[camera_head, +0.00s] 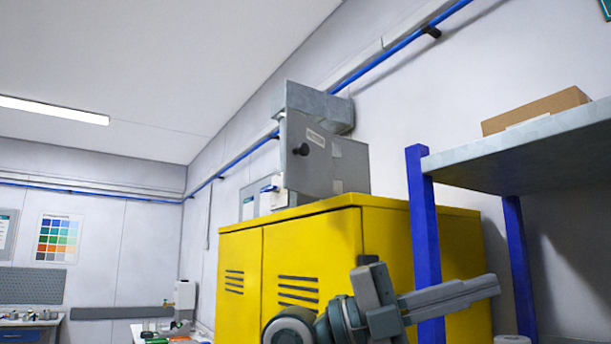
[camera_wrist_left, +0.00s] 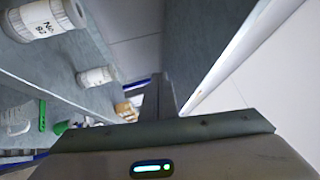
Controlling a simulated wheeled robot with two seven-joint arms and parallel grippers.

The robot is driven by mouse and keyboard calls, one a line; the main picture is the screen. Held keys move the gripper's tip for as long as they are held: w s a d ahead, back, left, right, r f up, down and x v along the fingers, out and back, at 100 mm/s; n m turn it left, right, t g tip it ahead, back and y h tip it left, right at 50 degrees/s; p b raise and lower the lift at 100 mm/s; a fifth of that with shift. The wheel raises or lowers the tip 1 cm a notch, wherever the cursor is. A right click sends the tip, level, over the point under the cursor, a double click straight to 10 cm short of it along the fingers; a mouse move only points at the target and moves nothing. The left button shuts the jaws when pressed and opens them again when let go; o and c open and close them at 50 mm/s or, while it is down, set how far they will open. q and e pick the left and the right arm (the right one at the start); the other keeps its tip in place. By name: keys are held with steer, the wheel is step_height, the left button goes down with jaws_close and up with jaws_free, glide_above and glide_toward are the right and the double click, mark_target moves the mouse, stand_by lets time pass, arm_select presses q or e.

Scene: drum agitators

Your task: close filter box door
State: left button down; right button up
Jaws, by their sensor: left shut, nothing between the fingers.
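The grey filter box (camera_head: 351,167) sits on top of the yellow cabinet (camera_head: 310,250) in the head view. Its door (camera_head: 307,165), with a label and a black knob (camera_head: 301,149), appears to stand at an angle to the box, partly open; how far I cannot tell. My left gripper (camera_head: 492,286) is shut and empty, low in front of the cabinet's right side, pointing right. It is well below the door and apart from it. In the left wrist view its dark fingers (camera_wrist_left: 164,95) show together. My right gripper is not in view.
A shelf with blue posts (camera_head: 424,230) and a grey top (camera_head: 520,150) stands on the right, close to my left gripper. A cardboard box (camera_head: 537,110) lies on it. White labelled rolls (camera_wrist_left: 47,18) show in the left wrist view. Free air lies left of the filter box.

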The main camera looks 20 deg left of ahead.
arm_select(q)
steer(key=w+a+r+n+t+y, duration=0.2)
steer(key=a+r+n+t+y, duration=0.65)
steer(key=r, duration=0.55)
steer(key=s+a+r+n+t+y, duration=0.3)
steer(key=a+r+y, duration=0.2)
steer(key=a, duration=0.1)
steer(key=s+a+r+n+t+y, duration=0.3)
steer(key=a+r+n+y, duration=0.1)
steer(key=a+r+y, duration=0.1)
steer(key=shift+s+a+r, duration=0.15)
steer(key=shift+a+r, duration=0.65)
steer(key=shift+a, duration=0.45)
steer(key=w+a+p, duration=0.2)
steer(key=w+p, duration=0.7)
steer(key=w, duration=0.2)
steer(key=shift+w+a, duration=0.15)
steer(key=shift+a, duration=0.2)
